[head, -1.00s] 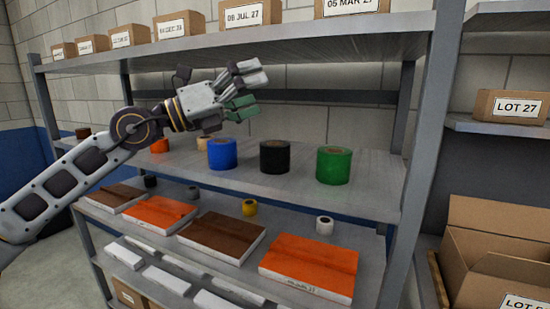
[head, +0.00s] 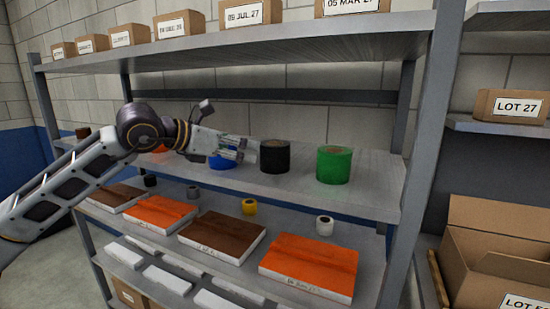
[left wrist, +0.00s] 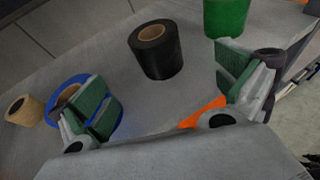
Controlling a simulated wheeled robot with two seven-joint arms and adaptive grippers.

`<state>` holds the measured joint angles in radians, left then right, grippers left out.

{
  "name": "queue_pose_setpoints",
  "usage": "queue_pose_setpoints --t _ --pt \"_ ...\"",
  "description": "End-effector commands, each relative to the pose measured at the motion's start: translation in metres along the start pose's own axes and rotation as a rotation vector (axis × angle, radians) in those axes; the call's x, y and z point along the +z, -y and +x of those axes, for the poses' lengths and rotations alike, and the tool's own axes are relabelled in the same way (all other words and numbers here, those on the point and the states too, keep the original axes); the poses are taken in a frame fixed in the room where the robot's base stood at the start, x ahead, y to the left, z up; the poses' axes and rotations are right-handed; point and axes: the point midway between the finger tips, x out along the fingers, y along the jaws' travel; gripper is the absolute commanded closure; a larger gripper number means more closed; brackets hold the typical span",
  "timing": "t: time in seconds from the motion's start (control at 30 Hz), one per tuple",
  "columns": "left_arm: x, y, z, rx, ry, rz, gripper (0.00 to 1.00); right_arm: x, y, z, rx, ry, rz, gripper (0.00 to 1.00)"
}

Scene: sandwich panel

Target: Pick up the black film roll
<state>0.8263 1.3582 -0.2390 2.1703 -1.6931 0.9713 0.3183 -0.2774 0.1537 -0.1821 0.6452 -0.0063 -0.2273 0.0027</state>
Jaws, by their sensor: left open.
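The black film roll (head: 274,157) stands upright on the middle shelf, between the blue roll (head: 222,161) and the green roll (head: 333,164). My right gripper is not in view.
The upper shelf (head: 250,48) with several boxes hangs above my left arm. A tan roll (left wrist: 23,112) stands beyond the blue roll. The lower shelf holds small rolls and orange and brown packs (head: 310,262). A shelf post (head: 425,150) stands to the right.

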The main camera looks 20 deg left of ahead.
Motion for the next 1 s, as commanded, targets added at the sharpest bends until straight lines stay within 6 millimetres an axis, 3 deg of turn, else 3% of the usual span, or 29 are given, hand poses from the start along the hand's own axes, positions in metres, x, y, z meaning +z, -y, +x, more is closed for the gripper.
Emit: queue_pose_setpoints --t 0.17,0.47,0.77,1.0 --pt "0.0 0.0 0.0 -0.001 0.001 0.0 0.0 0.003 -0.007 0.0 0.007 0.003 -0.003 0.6" --pt "0.001 0.001 0.005 -0.004 0.002 -0.002 0.0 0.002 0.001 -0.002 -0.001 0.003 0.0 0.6" --pt "0.002 0.0 0.024 -0.004 0.003 -0.003 0.0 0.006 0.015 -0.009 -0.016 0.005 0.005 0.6" --pt "0.002 0.0 0.043 -0.004 0.003 -0.003 0.0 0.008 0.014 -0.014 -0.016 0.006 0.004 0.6"
